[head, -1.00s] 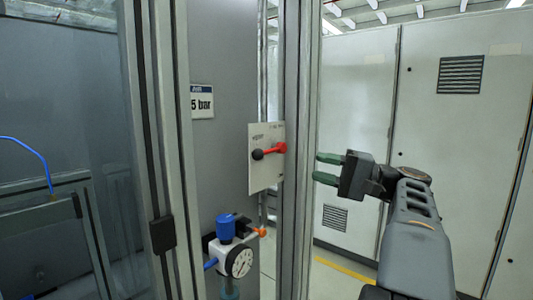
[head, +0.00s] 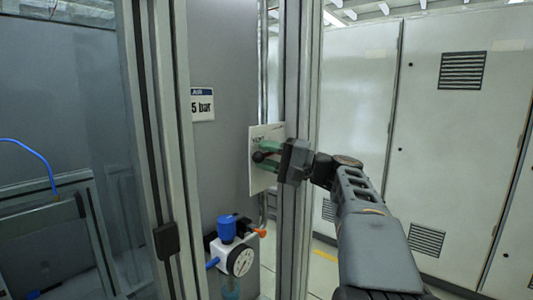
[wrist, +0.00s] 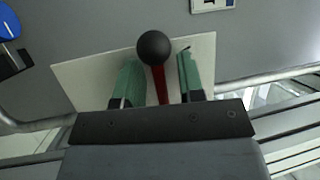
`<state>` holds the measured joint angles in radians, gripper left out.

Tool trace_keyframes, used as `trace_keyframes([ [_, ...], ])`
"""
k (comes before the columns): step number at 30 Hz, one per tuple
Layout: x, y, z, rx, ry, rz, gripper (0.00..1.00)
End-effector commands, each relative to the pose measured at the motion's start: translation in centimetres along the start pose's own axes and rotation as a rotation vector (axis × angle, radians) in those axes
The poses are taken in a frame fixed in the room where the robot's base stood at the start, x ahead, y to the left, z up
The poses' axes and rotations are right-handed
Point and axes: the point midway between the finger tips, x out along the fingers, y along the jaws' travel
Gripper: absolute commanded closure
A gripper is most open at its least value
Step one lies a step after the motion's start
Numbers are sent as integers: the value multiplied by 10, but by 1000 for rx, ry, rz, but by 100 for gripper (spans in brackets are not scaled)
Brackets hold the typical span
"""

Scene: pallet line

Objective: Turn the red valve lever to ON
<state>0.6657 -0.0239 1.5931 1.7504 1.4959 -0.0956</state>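The red valve lever (wrist: 160,84) has a black ball knob (wrist: 154,47) at its end and is mounted on a white plate (wrist: 88,72). In the head view the plate (head: 257,181) is on the grey panel, and the knob (head: 258,157) points left. My gripper (wrist: 160,80) is open, with its green fingers on either side of the lever and a visible gap on each side. In the head view my gripper (head: 266,156) is at the plate and hides most of the red lever. The plate's markings are mostly hidden.
A pressure gauge (head: 240,262) with a blue-capped regulator (head: 226,229) is below the plate. A sign reading 5 bar (head: 202,104) is at upper left. A metal post (head: 296,70) stands close beside my gripper. Large grey cabinets (head: 440,130) stand at right.

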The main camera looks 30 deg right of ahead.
Motion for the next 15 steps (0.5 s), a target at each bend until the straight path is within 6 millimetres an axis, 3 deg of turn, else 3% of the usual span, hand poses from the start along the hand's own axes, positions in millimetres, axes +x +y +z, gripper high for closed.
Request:
trace_keyframes([
  [9, 1, 0, 0, 0, 0, 0, 65],
  [15, 1, 0, 0, 0, 0, 0, 84],
])
